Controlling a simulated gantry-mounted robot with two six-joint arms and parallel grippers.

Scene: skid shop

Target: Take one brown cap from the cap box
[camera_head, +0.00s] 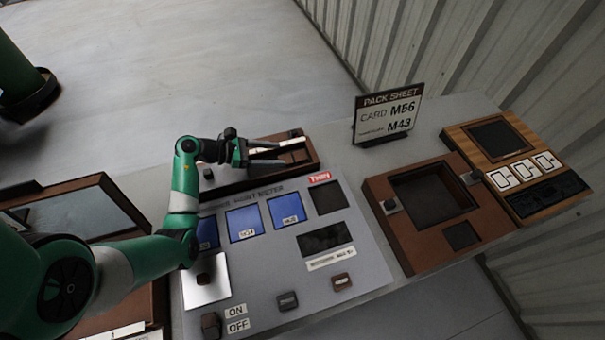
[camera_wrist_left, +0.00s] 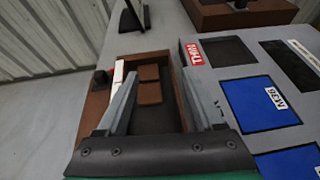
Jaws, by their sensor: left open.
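The cap box (camera_head: 311,169) is a long brown tray at the back of the bench in the head view. In the left wrist view, the cap box (camera_wrist_left: 153,55) shows a dark floor with two flat brown caps, a far cap (camera_wrist_left: 149,73) and a near cap (camera_wrist_left: 149,94). My left gripper (camera_head: 281,151) reaches over the box with its jaws open. In the wrist view, the fingers of the left gripper (camera_wrist_left: 159,72) stand either side of the caps, with nothing held between them. Finger height above the caps is unclear. My right gripper is not in view.
The grey meter panel (camera_head: 375,262) with blue screens and a red THIN label (camera_head: 319,177) lies directly in front of the box. A pack sheet sign (camera_head: 387,115) stands behind. A brown tray (camera_head: 377,187) and wooden unit (camera_head: 480,140) are to the right.

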